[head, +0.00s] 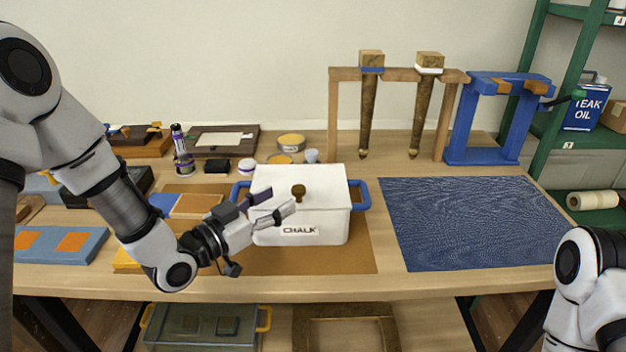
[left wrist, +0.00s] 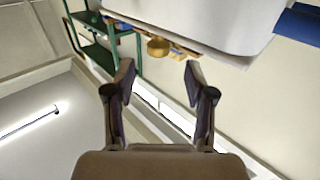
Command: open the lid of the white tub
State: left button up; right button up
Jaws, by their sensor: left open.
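The white tub (head: 330,232), marked CHALK, stands on a brown mat, with blue handles at its sides. Its white lid (head: 325,181) sits flat on it and looks closed. A dark brass knob (head: 298,190) stands on the lid; the left wrist view shows it as a gold knob (left wrist: 158,47). My left gripper (head: 279,202) is open and empty at the tub's front left, its fingers pointing toward the knob and hiding part of the tub. In the left wrist view the knob lies beyond the gap between the fingertips (left wrist: 160,78). My right gripper is out of view.
A blue mat (head: 475,220) lies clear to the right. Behind stand a wooden frame (head: 334,115) with hanging legs and a blue stand (head: 460,125). Bottles, tins and boards fill the back left. The brown mat (head: 355,256) is bare in front of the tub.

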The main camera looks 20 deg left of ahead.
aim_at(294, 191)
pick_arm(q)
jog(key=shift+w+d+r, duration=0.15)
jog(key=shift+w+d, duration=0.15)
jog(key=shift+w, duration=0.05)
jog(key=x, duration=0.5)
jog(key=shift+w+d, duration=0.25)
jog(key=shift+w, duration=0.05)
jog(key=shift+s+a, duration=0.1)
jog(key=shift+a, duration=0.05)
grip_shut()
